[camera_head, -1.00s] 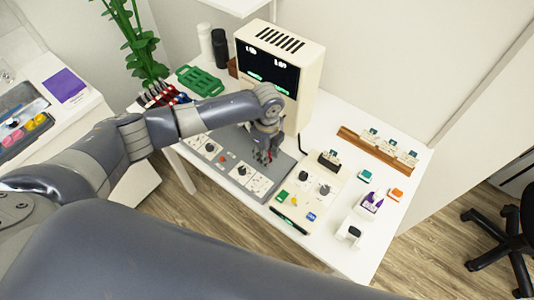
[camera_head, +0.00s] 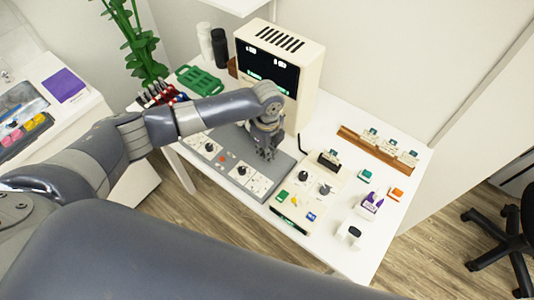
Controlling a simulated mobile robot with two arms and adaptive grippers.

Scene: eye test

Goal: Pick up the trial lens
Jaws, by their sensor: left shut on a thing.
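My left gripper (camera_head: 267,153) reaches down over the right back part of the grey panel (camera_head: 226,172). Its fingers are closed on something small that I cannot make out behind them. I cannot tell for certain which thing is the trial lens. Small pale pieces with teal parts, perhaps lenses (camera_head: 390,147), stand in a wooden rack (camera_head: 350,136) at the back right, well apart from the gripper. A similar piece stands in a black holder (camera_head: 328,162) on the cream panel (camera_head: 309,197). My right gripper is not in view.
A cream machine (camera_head: 308,68) with a dark screen stands just behind the gripper. A green tray (camera_head: 201,81) lies at the back left. A purple-and-white bottle (camera_head: 371,204) and small coloured boxes are at the right. The white table (camera_head: 352,262) is bare near its front right corner.

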